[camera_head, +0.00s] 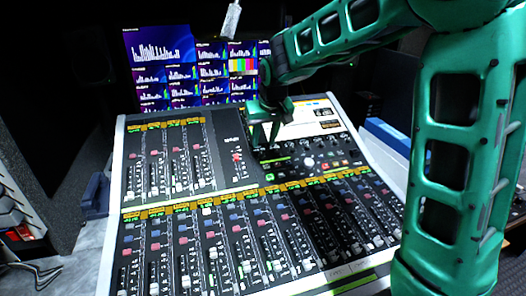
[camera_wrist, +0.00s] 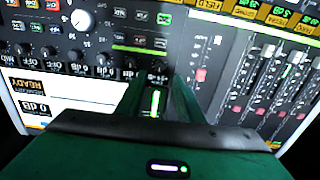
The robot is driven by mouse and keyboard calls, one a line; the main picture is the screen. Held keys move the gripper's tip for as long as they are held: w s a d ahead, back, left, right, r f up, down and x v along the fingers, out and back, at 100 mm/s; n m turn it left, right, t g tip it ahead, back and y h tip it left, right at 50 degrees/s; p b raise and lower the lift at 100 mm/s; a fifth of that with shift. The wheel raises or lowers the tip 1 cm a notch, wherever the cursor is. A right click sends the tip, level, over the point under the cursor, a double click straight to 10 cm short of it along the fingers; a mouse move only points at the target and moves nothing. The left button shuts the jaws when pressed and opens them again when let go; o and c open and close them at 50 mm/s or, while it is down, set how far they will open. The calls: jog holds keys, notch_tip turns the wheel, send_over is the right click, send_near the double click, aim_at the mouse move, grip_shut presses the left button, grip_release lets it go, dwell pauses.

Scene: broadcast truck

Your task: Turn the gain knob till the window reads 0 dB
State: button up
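My gripper (camera_wrist: 157,82) points down at the console, its two green fingers apart with a gap between them. In the head view my gripper (camera_head: 264,132) is over the upper middle of the console. Small dark knobs (camera_wrist: 103,71) stand in a row by the fingertips in the wrist view. I cannot tell which is the gain knob, or whether a finger touches one. A small window (camera_wrist: 35,108) at the left of the wrist view is upside down and seems to end in "0 dB"; its full reading is unclear. An orange "READY" window (camera_wrist: 30,88) is beside it.
A larger white knob (camera_wrist: 82,20) sits among buttons and other knobs. Fader banks (camera_head: 165,165) lie left of my gripper, with more faders (camera_head: 250,240) along the front. Monitors (camera_head: 160,60) stand behind the console. My arm covers the right side of the head view.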

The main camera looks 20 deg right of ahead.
aim_at(262, 153)
jog(key=x, duration=0.6)
jog(key=shift+d+f, duration=0.1)
grip_shut()
jog(key=shift+d, duration=0.25)
jog(key=shift+a, duration=0.15)
